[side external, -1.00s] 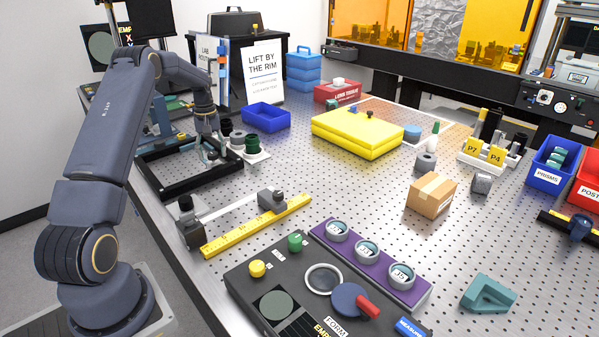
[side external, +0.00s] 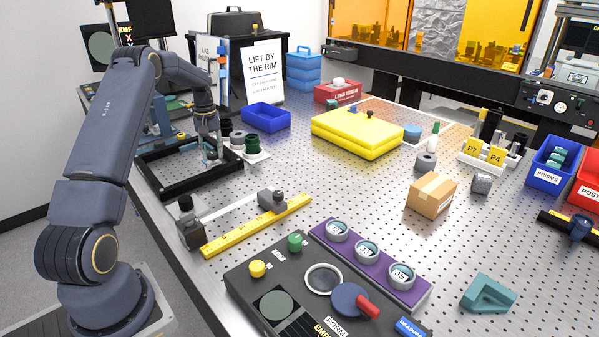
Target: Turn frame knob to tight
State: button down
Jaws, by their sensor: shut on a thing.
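The black frame (side external: 176,190) lies on the perforated table at the left, below my wrist. My gripper (side external: 211,155) points down over the frame's inner right part. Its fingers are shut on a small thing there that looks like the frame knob. The knob is mostly hidden by the fingers, and its turn position cannot be read.
Dark green and black round pieces (side external: 251,145) stand just right of my gripper. A blue tray (side external: 266,117) is behind them. A yellow ruler (side external: 257,226) and a dark control panel (side external: 245,285) lie in front. The table's left edge is close to the frame.

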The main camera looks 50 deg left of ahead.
jog(key=m, duration=0.8)
jog(key=shift+m, duration=0.4)
jog(key=m, duration=0.4)
jog(key=shift+m, duration=1.9)
jog(key=shift+r, duration=0.1)
jog(key=c, duration=0.8)
grip_release()
jog(key=shift+o, duration=0.2)
